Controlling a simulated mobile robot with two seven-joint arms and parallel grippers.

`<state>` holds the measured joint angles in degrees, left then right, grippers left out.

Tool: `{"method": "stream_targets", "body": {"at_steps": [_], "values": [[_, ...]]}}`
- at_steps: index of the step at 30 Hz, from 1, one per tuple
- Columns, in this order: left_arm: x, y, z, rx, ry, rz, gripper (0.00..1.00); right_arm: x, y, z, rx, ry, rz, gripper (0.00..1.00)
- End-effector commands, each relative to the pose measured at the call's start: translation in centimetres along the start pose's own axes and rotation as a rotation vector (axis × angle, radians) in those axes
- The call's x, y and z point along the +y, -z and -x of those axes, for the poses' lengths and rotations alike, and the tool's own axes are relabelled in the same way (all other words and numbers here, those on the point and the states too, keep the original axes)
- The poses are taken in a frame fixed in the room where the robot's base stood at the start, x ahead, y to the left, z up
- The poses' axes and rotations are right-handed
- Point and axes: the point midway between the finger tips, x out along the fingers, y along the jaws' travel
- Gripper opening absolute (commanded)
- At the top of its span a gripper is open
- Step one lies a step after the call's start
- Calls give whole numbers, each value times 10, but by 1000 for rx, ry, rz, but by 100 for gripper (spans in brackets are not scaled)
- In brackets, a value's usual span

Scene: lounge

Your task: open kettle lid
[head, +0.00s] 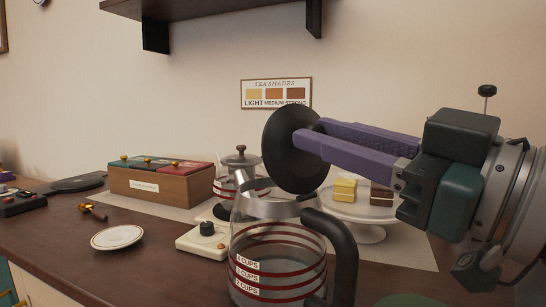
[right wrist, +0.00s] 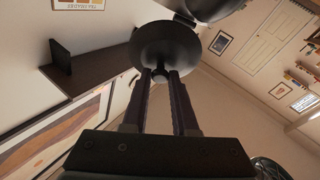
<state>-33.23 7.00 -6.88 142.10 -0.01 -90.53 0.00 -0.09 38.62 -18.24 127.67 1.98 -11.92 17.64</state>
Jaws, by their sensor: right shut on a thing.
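The kettle (head: 278,262) is clear glass with red bands, cup markings, a silver rim and a black handle (head: 343,250). It stands on the counter at the front centre in the head view. Its round black lid (head: 283,150) is tipped up almost on edge above the rim, so the kettle's mouth is uncovered. My right gripper (head: 312,140), with purple fingers, reaches in from the right and is shut on the lid's knob. The right wrist view shows the lid (right wrist: 165,45) at the fingertips (right wrist: 161,75). Whether the lid still touches the kettle is unclear. My left gripper is not in view.
A white burner base (head: 203,242) with a dark knob is left of the kettle. Behind are a second glass pot (head: 240,160), a wooden tea box (head: 150,184) and a cake stand (head: 368,232) with cakes. A small plate (head: 117,237) lies left. A shelf (head: 215,8) hangs above.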

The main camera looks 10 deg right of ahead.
Motion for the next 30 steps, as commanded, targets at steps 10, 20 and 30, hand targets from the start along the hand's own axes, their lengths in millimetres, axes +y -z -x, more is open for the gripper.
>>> {"method": "stream_targets", "body": {"at_steps": [10,20,30], "values": [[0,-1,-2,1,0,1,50,0,-1,1,11,-3,1,0],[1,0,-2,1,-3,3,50,0,0,1,11,-3,0,48],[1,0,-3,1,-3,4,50,0,0,1,11,-3,0,56]]}}
